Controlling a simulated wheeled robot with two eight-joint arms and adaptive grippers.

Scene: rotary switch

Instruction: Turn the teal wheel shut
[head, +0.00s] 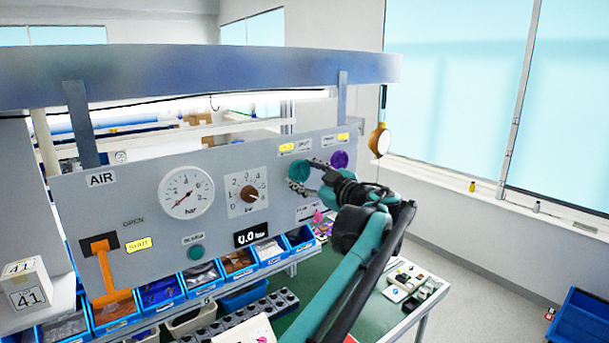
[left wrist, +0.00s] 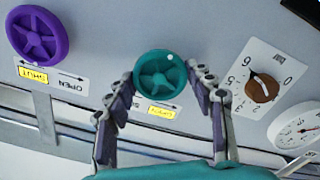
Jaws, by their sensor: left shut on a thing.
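The teal wheel (head: 299,171) is a round, spoked handwheel on the right part of the grey panel, left of a purple wheel (head: 339,159). In the left wrist view the teal wheel (left wrist: 166,77) has a white dot on its rim. My left gripper (head: 310,174) reaches it from the right. In the left wrist view my left gripper (left wrist: 164,85) has one finger on each side of the wheel, shut on its rim. A yellow label (left wrist: 162,111) lies beside the wheel; its writing is hard to read. My right gripper is not in view.
The panel also holds a bar gauge (head: 186,192), a brown rotary knob (head: 249,194), a green button (head: 196,252) and an orange lever (head: 104,265). Blue bins (head: 201,275) stand below it. The purple wheel (left wrist: 37,33) is close by in the left wrist view.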

